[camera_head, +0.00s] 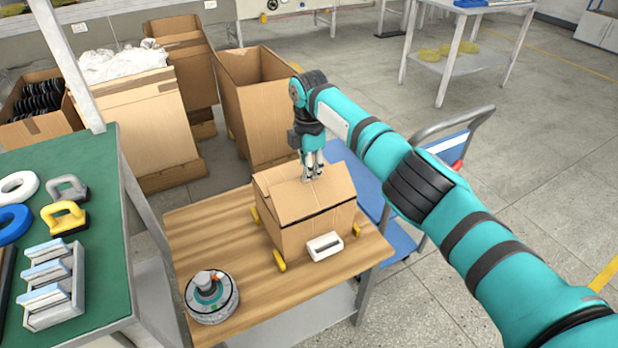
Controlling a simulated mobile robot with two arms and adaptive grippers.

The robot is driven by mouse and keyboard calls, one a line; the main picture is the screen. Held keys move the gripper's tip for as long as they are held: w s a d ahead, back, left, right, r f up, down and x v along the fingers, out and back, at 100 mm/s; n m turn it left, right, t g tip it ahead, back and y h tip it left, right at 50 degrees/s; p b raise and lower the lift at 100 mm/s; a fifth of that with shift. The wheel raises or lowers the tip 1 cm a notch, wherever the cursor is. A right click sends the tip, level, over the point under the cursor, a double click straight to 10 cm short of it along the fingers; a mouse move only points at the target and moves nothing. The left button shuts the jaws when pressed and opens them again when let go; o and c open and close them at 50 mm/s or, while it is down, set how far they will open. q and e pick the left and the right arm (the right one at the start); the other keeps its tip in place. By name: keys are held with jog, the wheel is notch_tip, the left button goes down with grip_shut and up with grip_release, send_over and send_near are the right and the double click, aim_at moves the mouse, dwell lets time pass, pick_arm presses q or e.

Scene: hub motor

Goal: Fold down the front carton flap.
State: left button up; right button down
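The brown cardboard carton (285,240) stands on a wooden-topped table. Its top is largely covered by flaps. The broad front flap (306,204) lies inward over the opening at a slope. A side flap (342,181) shows at the right. My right gripper (313,177) points straight down at the top of the carton, at the far edge of the front flap. Its fingers look close together with nothing between them. I cannot tell whether the fingertips touch the cardboard. My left gripper is not in view.
Yellow corner blocks (280,261) surround the carton's base. A round motor (212,296) sits at the table's front left. A green-topped bench (100,250) stands left; large boxes (255,100) stand behind.

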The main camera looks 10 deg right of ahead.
aim_at(309, 185)
jog(key=shift+f+b, duration=0.4)
jog(key=shift+f, duration=1)
jog(key=shift+f+b, duration=0.35)
jog(key=shift+f, duration=0.1)
jog(key=shift+f+b, duration=0.4)
jog(key=shift+f, duration=0.5)
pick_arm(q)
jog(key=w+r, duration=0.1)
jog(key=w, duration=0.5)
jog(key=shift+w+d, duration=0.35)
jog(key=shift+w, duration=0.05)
